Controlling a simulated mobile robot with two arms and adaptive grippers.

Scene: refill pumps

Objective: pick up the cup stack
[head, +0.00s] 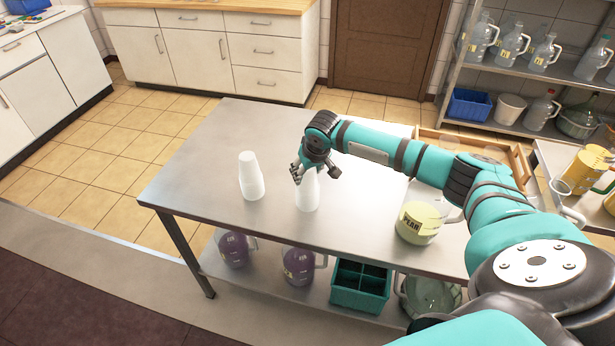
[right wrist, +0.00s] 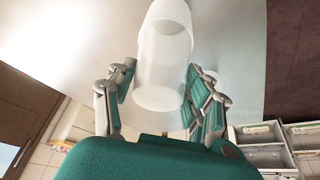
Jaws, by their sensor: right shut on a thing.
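A white, translucent cup stack (head: 307,193) stands upright at the middle of the steel table (head: 230,130). My right gripper (head: 313,172) comes down on it from above and is shut on its upper part. In the right wrist view, the cup stack (right wrist: 160,60) lies between the two fingers of the gripper (right wrist: 160,88). I cannot tell whether its base touches the table. A second white cup stack (head: 250,177) stands to the left, apart from the gripper. My left gripper is not in view.
A jug with pale green liquid (head: 418,222) stands on the table to the right. A wooden tray (head: 470,143) is at the far right behind my arm. Purple jugs (head: 299,266) and a green crate (head: 360,286) are on the lower shelf.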

